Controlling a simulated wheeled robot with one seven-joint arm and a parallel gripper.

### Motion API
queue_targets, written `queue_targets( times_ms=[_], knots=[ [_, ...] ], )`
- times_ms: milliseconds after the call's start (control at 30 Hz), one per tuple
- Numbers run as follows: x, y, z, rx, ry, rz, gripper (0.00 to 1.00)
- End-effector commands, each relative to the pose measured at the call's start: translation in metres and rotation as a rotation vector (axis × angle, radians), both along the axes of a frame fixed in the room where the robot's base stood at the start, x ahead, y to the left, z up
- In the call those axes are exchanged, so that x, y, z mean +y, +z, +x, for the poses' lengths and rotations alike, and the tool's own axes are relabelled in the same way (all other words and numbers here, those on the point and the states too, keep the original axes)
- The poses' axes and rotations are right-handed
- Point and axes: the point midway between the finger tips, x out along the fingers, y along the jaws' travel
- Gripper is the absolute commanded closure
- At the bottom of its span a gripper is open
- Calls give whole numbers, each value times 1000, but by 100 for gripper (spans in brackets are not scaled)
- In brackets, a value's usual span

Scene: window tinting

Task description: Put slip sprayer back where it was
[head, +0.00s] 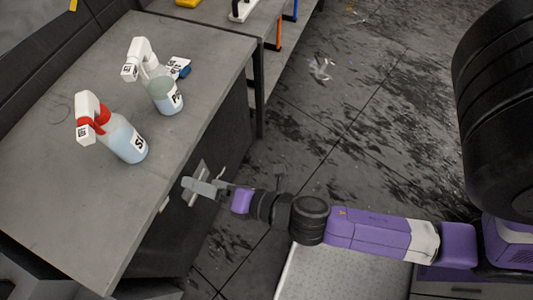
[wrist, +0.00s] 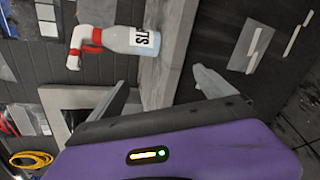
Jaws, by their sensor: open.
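The slip sprayer (head: 126,143) is a clear bottle of pale blue liquid with a white and red spray head and a label starting "SL". It stands upright on the grey worktop (head: 60,190), near its front edge. In the wrist view the slip sprayer (wrist: 130,40) appears sideways, beyond the fingers. My gripper (head: 203,182) is open and empty, off the front edge of the worktop, to the right of the sprayer and apart from it. In the wrist view, my gripper (wrist: 162,88) shows two spread fingers with nothing between them.
A second sprayer (head: 166,94), all white on top, stands behind the slip sprayer. A small blue and white item (head: 180,67) lies beside it. A shelf (head: 262,22) with tools is at the back.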

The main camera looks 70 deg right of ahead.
Motion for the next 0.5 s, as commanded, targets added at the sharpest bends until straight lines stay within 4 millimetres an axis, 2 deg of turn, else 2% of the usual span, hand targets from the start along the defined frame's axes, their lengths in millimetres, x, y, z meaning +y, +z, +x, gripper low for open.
queue_targets(
  times_ms=[33,200,333,500],
  knots=[
    [-1,0,-26,24,-28,172,7],
    [-1,22,-94,62,-167,823,7],
    [-6,51,-135,60,-298,1284,7],
    [-15,84,-165,24,-434,1716,7]
  ],
)
